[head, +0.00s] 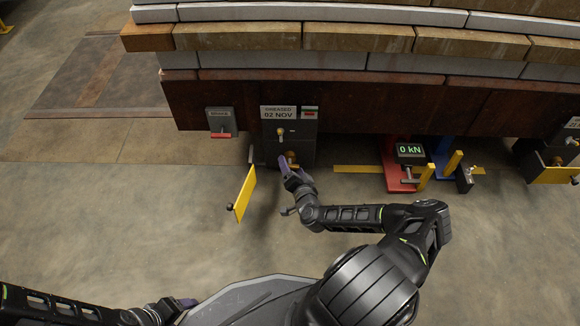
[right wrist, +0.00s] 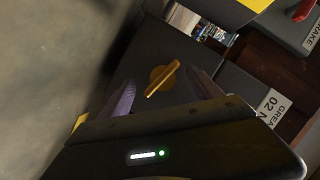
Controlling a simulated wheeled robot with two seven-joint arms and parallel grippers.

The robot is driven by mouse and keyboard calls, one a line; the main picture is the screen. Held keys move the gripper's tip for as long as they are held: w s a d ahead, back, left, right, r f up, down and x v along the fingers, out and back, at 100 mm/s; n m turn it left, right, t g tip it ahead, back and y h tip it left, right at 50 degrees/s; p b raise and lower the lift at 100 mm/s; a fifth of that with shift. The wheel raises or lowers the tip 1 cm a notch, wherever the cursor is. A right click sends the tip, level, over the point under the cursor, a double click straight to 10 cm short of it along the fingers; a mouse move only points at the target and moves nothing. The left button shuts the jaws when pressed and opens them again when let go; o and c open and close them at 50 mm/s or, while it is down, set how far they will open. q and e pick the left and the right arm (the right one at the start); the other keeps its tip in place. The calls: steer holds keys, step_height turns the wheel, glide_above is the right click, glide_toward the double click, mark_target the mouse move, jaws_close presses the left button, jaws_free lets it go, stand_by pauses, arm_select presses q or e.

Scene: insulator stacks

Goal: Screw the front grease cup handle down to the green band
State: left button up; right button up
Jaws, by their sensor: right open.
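The front grease cup handle (right wrist: 163,79) is a brass-coloured cross bar on a round base, seen from above in the right wrist view. In the head view it is a small brass spot (head: 292,158) low in the dark grease box (head: 301,145). My right gripper (head: 287,164) reaches into the box front. Its purple fingers (right wrist: 160,83) are open, one on each side of the handle, with gaps visible to the bar. I cannot make out the green band. My left gripper (head: 184,303) is low at the bottom left, far from the box; its jaws are unclear.
A yellow door (head: 244,192) hangs open left of the box. A brake box (head: 221,121) is to the left. A red stand with a 0 kN display (head: 410,150) is right.

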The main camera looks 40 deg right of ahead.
steer(key=shift+b+x, duration=0.35)
steer(key=shift+x, duration=0.9)
steer(key=shift+a, duration=0.15)
jaws_close()
steer(key=c, duration=0.6)
jaws_free()
steer(key=shift+f, duration=0.1)
steer(key=o, duration=0.6)
